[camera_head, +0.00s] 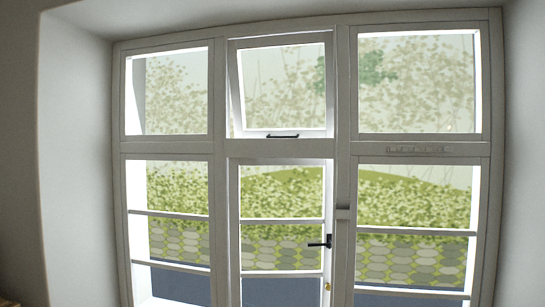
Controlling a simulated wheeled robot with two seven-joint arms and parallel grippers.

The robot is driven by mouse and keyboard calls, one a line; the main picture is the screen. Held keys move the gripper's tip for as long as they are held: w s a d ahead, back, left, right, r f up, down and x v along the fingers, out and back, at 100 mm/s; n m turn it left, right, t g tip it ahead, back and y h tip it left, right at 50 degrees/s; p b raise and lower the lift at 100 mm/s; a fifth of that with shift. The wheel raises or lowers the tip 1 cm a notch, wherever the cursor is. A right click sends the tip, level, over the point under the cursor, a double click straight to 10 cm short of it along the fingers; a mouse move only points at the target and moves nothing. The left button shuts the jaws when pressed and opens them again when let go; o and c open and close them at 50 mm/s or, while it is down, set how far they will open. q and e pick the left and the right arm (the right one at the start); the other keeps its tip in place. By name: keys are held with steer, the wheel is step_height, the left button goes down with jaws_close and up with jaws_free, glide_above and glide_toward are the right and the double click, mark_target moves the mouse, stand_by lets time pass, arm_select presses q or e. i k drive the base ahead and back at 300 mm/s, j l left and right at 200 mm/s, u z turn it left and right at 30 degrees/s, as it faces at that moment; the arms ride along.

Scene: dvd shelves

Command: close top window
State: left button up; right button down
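The top window (240,110) is the upper middle pane of a white window frame. Its sash is tilted, with a bright gap along its left side, so it looks partly open. A dark handle (283,136) lies level on the bottom rail of this sash. Neither of my grippers shows in the head view.
Below is a tall middle casement with a dark lever handle (320,243) and a small brass-coloured fitting (327,286). Fixed-looking panes stand left and right. A metal vent strip (417,149) sits on the right crossbar. Thick white walls (75,160) flank the frame.

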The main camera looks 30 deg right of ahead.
mark_target(234, 47)
steer(key=i+j+z, duration=0.15)
steer(key=i+z, duration=0.3)
steer(key=i, duration=0.6)
